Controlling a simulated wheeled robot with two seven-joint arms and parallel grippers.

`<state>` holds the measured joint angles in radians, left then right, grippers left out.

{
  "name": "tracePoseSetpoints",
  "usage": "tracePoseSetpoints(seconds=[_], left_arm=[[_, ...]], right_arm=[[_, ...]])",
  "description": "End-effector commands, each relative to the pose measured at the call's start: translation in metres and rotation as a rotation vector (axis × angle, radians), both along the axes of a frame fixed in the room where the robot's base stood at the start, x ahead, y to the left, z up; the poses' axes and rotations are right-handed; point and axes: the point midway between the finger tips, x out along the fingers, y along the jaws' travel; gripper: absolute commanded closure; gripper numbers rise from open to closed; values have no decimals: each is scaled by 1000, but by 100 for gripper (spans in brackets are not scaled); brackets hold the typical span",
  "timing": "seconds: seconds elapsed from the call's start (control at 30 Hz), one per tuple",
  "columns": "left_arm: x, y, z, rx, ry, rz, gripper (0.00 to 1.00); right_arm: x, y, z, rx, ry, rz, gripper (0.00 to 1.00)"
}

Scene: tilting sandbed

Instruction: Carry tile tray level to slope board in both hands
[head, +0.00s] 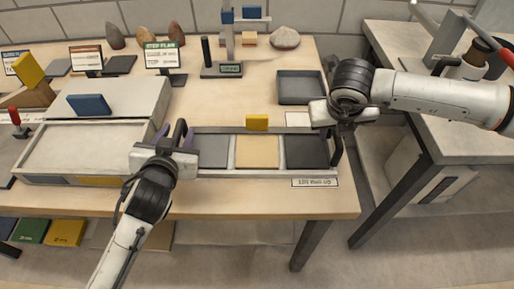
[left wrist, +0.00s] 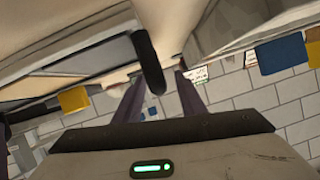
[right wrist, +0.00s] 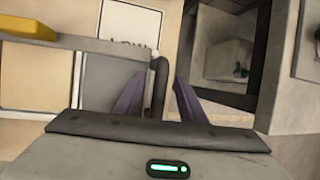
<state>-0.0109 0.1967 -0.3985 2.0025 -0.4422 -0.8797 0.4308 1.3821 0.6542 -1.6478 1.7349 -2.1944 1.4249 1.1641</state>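The tile tray (head: 257,174) lies on the wooden table, holding a beige tile between two dark tiles. It has a black upright handle at each end. My left gripper (head: 178,140) is at the left handle (left wrist: 148,60), which stands between its spread fingers with gaps visible. My right gripper (head: 338,124) is at the right handle (right wrist: 160,75), also between spread fingers with gaps. Both grippers are open around the handles. A pale framed board (head: 80,148), probably the slope board, lies left of the tray, in front of a grey raised block (head: 135,97).
A yellow block (head: 257,122) is at the tray's far edge. An empty dark tray (head: 300,87) and a post stand (head: 222,70) are behind. A blue block (head: 89,105) rests on the grey block. A step plan sign (head: 160,56) stands behind. A gap separates the right table (head: 465,145).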

Motion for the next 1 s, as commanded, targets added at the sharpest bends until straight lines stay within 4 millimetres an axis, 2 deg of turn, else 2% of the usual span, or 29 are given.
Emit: tracePoseSetpoints(seconds=[0.07, 0.2, 0.3, 1.0], left_arm=[[0, 0, 0, 0, 0, 0, 63], [0, 0, 0, 0, 0, 0, 86], [0, 0, 0, 0, 0, 0, 100], [0, 0, 0, 0, 0, 0, 100]], right_arm=[[0, 0, 0, 0, 0, 0, 63], [0, 0, 0, 1, 0, 0, 86], [0, 0, 0, 1, 0, 0, 100], [0, 0, 1, 1, 0, 0, 100]])
